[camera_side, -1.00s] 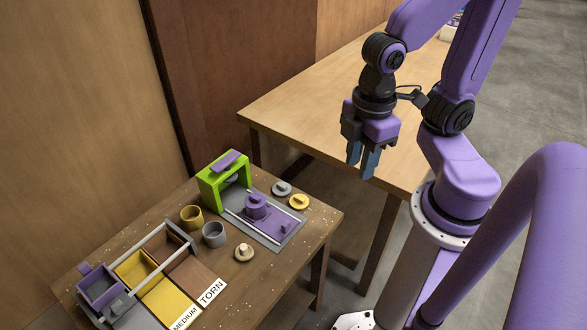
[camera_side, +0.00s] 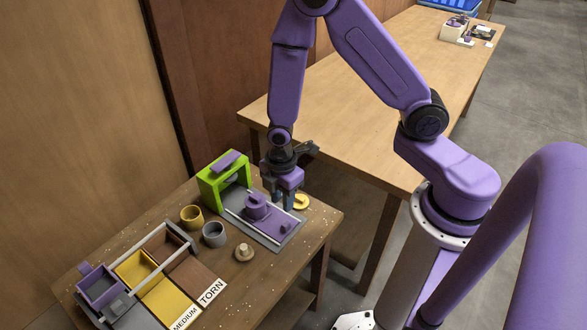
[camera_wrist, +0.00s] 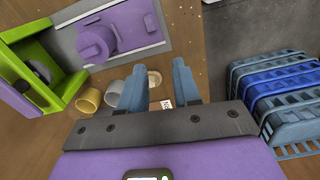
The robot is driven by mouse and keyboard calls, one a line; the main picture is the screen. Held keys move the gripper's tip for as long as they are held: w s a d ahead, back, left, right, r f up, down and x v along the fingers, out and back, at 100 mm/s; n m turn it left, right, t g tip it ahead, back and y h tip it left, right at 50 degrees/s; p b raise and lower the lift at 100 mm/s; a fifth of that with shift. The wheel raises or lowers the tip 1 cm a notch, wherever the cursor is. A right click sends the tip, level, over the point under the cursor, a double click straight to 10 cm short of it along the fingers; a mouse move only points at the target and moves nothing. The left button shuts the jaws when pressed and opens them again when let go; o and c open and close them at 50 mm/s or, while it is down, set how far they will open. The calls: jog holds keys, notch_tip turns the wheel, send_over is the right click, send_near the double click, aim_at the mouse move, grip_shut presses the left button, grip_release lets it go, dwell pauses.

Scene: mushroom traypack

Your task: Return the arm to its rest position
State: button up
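My gripper (camera_side: 282,206) is low over the small work table (camera_side: 325,222), at the right side of the purple slide (camera_side: 283,227) and its rails. It points down. The wrist view shows its two blue-grey fingers (camera_wrist: 160,84) apart, with nothing visible held between them. A yellow lid (camera_side: 301,202) lies just right of the fingers in the side view. The grey lid beside it is hidden by my gripper. Whether the fingertips touch anything cannot be told.
A green frame (camera_side: 207,190) stands behind the slide. A yellow cup (camera_side: 191,217), a grey cup (camera_side: 214,235) and a pale mushroom (camera_side: 244,252) stand nearby. The sorting tray (camera_side: 170,227) is at left. A larger table (camera_side: 375,75) lies behind. Blue crates (camera_wrist: 272,90) show in the wrist view.

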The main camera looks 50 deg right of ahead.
jog(key=n, duration=0.1)
send_over(286, 224)
notch_tip(286, 224, down, 8)
jog(key=shift+w+d+r, duration=0.1)
jog(key=shift+r, duration=0.1)
jog(key=shift+f, duration=3.55)
jog(key=c, duration=0.3)
jog(key=shift+s, duration=0.6)
jog(key=shift+c, duration=0.2)
jog(key=o, duration=0.8)
